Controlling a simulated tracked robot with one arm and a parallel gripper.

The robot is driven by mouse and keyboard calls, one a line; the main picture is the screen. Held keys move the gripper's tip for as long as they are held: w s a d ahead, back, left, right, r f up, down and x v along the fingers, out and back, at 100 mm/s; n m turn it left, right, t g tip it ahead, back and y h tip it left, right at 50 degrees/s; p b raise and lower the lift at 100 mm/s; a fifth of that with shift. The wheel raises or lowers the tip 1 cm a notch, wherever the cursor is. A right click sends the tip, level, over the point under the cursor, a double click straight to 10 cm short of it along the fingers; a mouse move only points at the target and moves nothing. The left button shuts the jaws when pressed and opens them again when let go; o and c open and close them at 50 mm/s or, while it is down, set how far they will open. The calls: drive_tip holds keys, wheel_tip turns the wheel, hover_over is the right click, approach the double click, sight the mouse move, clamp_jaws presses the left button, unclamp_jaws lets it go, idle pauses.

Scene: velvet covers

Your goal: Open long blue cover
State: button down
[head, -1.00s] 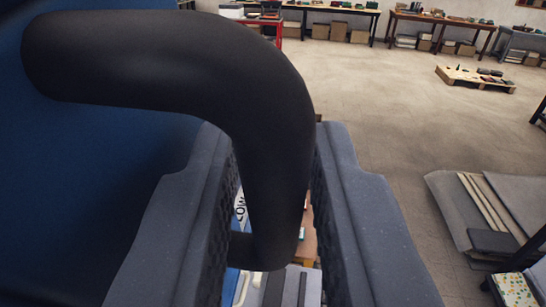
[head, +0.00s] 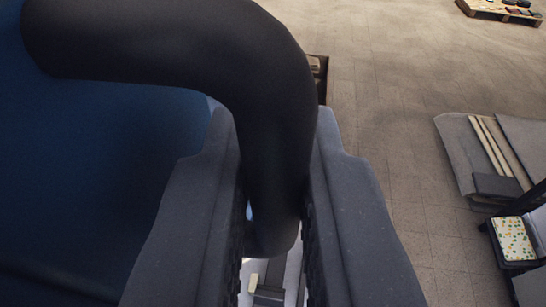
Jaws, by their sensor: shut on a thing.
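The blue cover (head: 90,190) fills the left side of the head view, very close. A thick black handle (head: 170,45) comes out of it, runs to the right and bends down. My gripper (head: 275,185) is shut on the handle, with one grey finger on each side of its downward part. The lower end of the handle shows between the fingers. The far edges of the cover are out of view, so its full length and how far it stands open cannot be told.
Grey sheets and pale planks (head: 490,155) lie on the floor at right. A dark frame with a spotted pad (head: 514,238) stands at the lower right. A pallet with small items (head: 500,10) is at the top right.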

drive_tip(key=shift+w, duration=0.15)
drive_tip(key=c, duration=1.8)
unclamp_jaws()
drive_tip(key=shift+o, duration=0.2)
drive_tip(key=b+v, duration=0.2)
drive_tip(key=v, duration=1.1)
drive_tip(key=shift+s+r, duration=0.2)
drive_tip(key=shift+s, duration=0.2)
